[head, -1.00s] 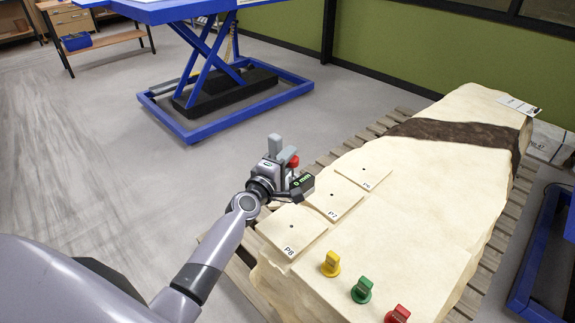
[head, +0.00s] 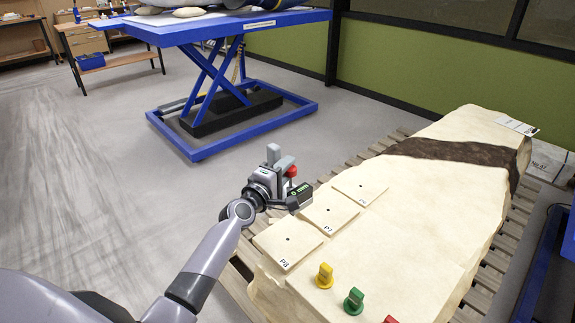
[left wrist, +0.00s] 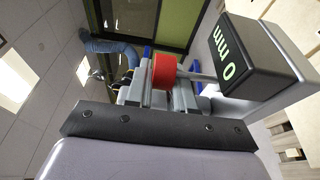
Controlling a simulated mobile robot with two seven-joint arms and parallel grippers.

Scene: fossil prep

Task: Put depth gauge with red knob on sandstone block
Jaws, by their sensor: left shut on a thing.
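The depth gauge (head: 299,195) has a dark body with a green "0 mm" display and a red knob (head: 291,171). My left gripper (head: 283,165) is shut on the depth gauge and holds it beside the left edge of the sandstone block (head: 420,230), near plates P7 and P8. In the left wrist view the red knob (left wrist: 164,71) is between the fingers and the display (left wrist: 240,60) is at the upper right. The block is pale, with a dark band across its far part. My right gripper is not in view.
Plates P8 (head: 288,243), P7 (head: 328,210) and a third plate (head: 360,184), each with a small hole, lie along the block's left side. Yellow (head: 325,276) and green (head: 354,301) knobs stand on its near part. A blue lift table (head: 230,30) stands behind on open floor.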

